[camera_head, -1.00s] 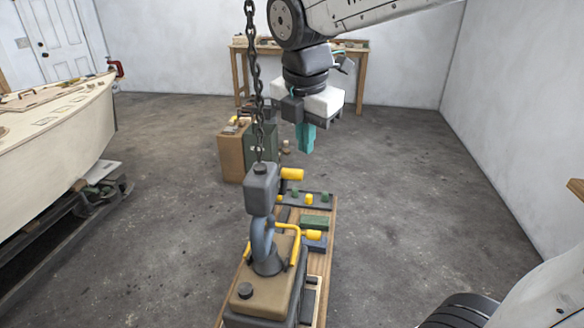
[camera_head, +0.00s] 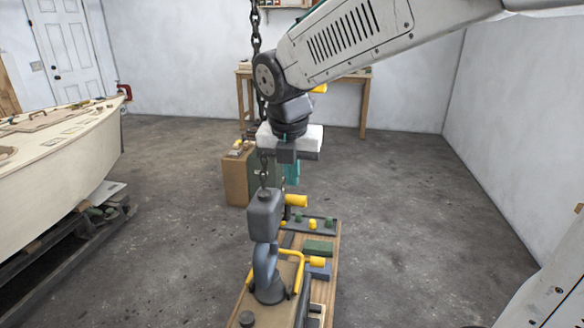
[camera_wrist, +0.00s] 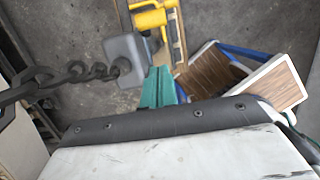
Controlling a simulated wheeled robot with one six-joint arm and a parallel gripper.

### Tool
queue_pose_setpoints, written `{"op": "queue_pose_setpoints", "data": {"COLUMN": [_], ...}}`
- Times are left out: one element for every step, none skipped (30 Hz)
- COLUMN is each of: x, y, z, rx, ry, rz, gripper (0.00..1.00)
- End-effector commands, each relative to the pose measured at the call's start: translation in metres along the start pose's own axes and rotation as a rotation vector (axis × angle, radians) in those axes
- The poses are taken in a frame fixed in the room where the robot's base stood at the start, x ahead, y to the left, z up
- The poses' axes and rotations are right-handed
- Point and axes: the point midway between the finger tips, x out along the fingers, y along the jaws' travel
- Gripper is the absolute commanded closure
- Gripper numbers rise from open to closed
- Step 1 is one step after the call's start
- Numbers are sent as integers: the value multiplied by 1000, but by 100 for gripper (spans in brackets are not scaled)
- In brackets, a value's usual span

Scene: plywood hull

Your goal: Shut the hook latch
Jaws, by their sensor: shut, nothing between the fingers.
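A dark grey hook block (camera_head: 264,214) hangs on a chain, with a blue-grey hook (camera_head: 265,262) below it. The hook reaches down to a yellow bail (camera_head: 298,272) on a load. A yellow bar (camera_head: 296,200) sticks out to the right of the block; I cannot tell whether it is the latch, or how the latch stands. My gripper (camera_head: 291,174), with teal fingers, is above and right of the block, pointing down, shut and empty. In the wrist view the fingers (camera_wrist: 158,88) appear beside the grey block (camera_wrist: 126,60), with yellow parts (camera_wrist: 150,20) beyond. Contact is unclear.
The chain (camera_head: 256,60) runs up close to my wrist. A wooden bench (camera_head: 326,240) with green and yellow pieces lies under the load. A brown box (camera_head: 236,178) stands behind, a boat hull (camera_head: 60,150) at left. The floor at right is clear.

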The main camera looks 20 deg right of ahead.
Motion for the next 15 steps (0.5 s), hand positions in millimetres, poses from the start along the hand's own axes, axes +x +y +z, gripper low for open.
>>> {"op": "queue_pose_setpoints", "data": {"x": [12, 19, 28, 35, 41, 50, 56, 61, 67, 70, 73, 77, 79, 81, 84], "y": [-1, -1, -1, -1, -1, 0, 0, 0, -1, 0, 0, 0, -1, 0, 0], "z": [-1, -1, -1, -1, -1, -1, -1, -1, 3, 8, 11, 15, 18, 20, 22], "rx": [0, 0, 0, 0, 0, 0, 0, 0, 2, 4, 4, 3, 3, 2, 2], "ry": [4, 4, 4, 4, 4, 4, 5, 4, 4, 3, 2, 2, 3, 2, 2], "rz": [-4, -5, -4, -4, -4, -3, -4, -3, -3, -2, -1, -2, -2, -2, -1], "gripper": [100, 100, 100, 100, 100, 100, 100, 100, 100, 100, 100, 100, 100, 100, 100]}}
